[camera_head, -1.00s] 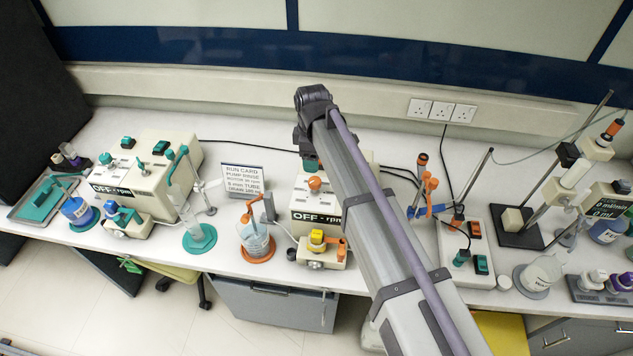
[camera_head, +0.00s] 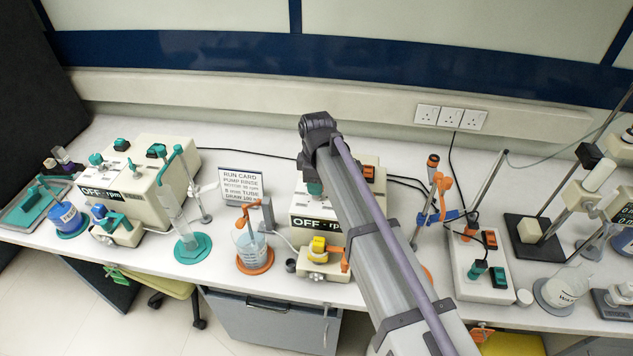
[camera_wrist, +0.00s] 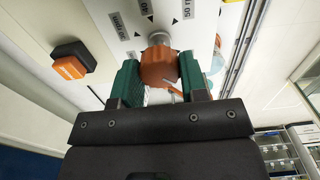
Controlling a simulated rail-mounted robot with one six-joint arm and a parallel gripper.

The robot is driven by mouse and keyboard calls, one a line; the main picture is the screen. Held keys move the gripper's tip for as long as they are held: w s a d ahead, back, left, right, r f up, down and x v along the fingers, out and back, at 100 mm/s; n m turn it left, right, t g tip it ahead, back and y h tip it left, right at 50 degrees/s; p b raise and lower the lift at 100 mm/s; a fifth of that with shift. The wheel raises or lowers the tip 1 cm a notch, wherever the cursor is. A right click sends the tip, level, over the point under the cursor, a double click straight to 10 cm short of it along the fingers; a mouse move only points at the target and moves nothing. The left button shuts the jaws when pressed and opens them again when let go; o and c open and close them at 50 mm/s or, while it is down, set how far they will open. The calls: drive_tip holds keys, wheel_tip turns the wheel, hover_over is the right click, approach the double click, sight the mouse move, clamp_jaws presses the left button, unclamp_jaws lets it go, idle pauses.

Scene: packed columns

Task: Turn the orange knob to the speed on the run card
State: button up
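The orange knob (camera_wrist: 158,66) sits on a cream pump panel with printed speed labels and black triangle marks. In the head view my gripper (camera_head: 314,187) is over the pump (camera_head: 345,204), and my arm hides the knob. The pump's display (camera_head: 314,222) reads OFF. The run card (camera_head: 241,186) stands left of the pump; its rpm number is too small to read surely.
An orange rocker switch (camera_wrist: 70,67) is on the panel left of the knob. A similar teal-fitted pump (camera_head: 135,178) is at left. A stand (camera_head: 531,240) and switch box (camera_head: 479,272) are at right.

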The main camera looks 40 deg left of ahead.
drive_tip(key=c, duration=0.4)
drive_tip(key=shift+c, duration=0.2)
